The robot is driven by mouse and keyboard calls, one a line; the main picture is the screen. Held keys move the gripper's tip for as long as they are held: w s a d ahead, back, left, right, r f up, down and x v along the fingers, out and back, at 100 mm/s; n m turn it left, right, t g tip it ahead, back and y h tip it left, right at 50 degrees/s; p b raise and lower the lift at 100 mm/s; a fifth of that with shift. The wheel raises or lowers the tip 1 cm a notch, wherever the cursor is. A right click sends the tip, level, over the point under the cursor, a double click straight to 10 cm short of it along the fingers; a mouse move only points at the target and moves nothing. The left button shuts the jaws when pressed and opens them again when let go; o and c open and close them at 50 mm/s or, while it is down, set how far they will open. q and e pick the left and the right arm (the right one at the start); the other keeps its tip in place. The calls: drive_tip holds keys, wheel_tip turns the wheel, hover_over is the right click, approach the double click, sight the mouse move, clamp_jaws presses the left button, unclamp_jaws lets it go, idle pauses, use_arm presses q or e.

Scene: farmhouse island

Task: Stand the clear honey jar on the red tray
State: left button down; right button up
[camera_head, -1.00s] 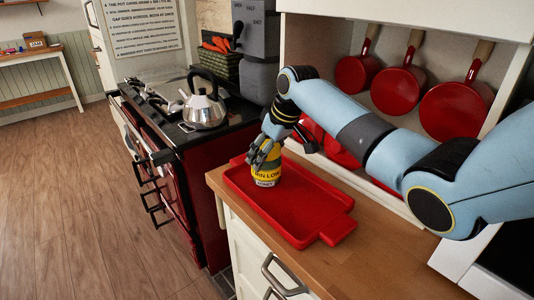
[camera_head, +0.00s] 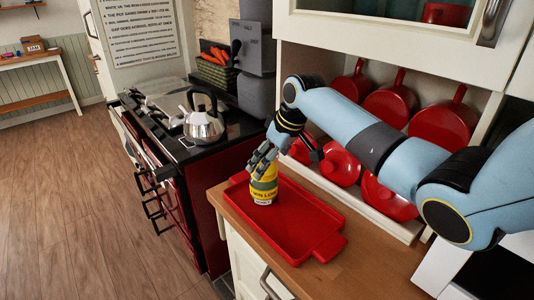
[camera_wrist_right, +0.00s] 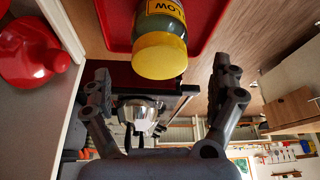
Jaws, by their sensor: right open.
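The honey jar (camera_head: 264,190), with a yellow lid and a yellow label, stands upright on the red tray (camera_head: 305,235), toward its far left end. My right gripper (camera_head: 262,160) is at the top of the jar, partly covering it in the head view. In the right wrist view, the jar's yellow lid (camera_wrist_right: 160,55) lies just beyond and between the spread fingers of the right gripper (camera_wrist_right: 166,80), with clear gaps on both sides. The right gripper is open and holds nothing. My left gripper is not in view.
The tray lies on the wooden counter (camera_head: 345,275). A stove with a steel kettle (camera_head: 203,125) stands to the left. Red pots (camera_head: 340,163) and hanging red pans (camera_head: 390,103) fill the shelf niche behind the arm. The tray's near right part is empty.

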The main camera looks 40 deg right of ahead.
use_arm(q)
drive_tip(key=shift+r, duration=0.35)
use_arm(e)
drive_tip(key=v, duration=0.6)
drive_tip(key=shift+s, duration=0.1)
